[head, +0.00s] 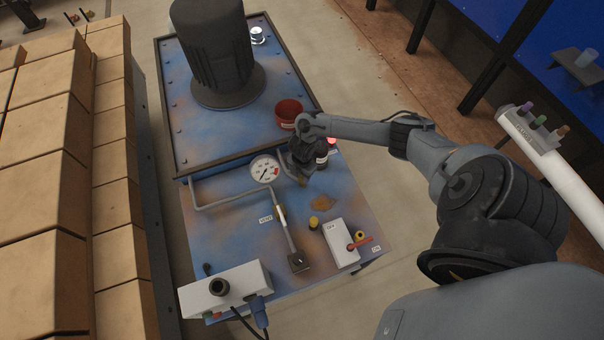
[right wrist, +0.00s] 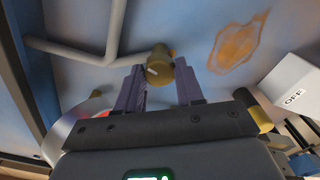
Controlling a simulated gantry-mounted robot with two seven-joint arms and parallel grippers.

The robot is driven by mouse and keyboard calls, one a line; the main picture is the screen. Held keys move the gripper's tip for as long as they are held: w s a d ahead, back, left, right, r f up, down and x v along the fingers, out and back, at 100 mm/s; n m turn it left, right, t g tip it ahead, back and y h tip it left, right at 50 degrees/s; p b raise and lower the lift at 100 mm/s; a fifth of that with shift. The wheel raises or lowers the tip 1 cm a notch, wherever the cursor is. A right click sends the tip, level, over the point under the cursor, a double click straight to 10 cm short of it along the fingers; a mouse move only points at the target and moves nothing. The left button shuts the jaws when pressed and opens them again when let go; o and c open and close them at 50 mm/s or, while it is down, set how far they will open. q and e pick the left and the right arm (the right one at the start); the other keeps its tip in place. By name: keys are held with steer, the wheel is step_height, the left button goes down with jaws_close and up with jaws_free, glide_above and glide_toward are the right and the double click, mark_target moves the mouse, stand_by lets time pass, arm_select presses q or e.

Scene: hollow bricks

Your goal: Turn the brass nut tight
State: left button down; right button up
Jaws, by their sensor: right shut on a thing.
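The brass nut (right wrist: 160,68) shows in the right wrist view at the end of a grey pipe. It sits between the two purple fingertips of my right gripper (right wrist: 160,83), which is shut on it. In the head view my right gripper (head: 303,172) reaches down over the blue panel beside the gauge. The nut (head: 302,181) is mostly hidden there by the gripper. The grey pipe (head: 228,198) runs along the panel and also shows in the right wrist view (right wrist: 80,50). My left gripper does not show.
A pressure gauge (head: 264,169) stands left of the gripper. A white switch box (head: 340,243) marked OFF, a yellow cap (head: 314,222) and a lever (head: 289,235) lie nearer. Stacked bricks (head: 50,190) fill the left.

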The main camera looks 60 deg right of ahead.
steer(key=m+p, duration=0.4)
steer(key=p, duration=0.1)
steer(key=shift+r+m, duration=0.25)
steer(key=shift+m, duration=0.15)
steer(key=m+p, duration=0.2)
steer(key=shift+m, duration=0.3)
steer(key=m+p, duration=0.3)
steer(key=m, duration=0.1)
steer(key=shift+a+f, duration=0.1)
steer(key=shift+m+p, duration=0.5)
steer(key=shift+m, duration=0.7)
steer(key=shift+f+m, duration=0.1)
steer(key=shift+m, duration=0.5)
steer(key=shift+p, duration=0.3)
steer(key=o, duration=1.1)
steer(key=shift+c, duration=0.2)
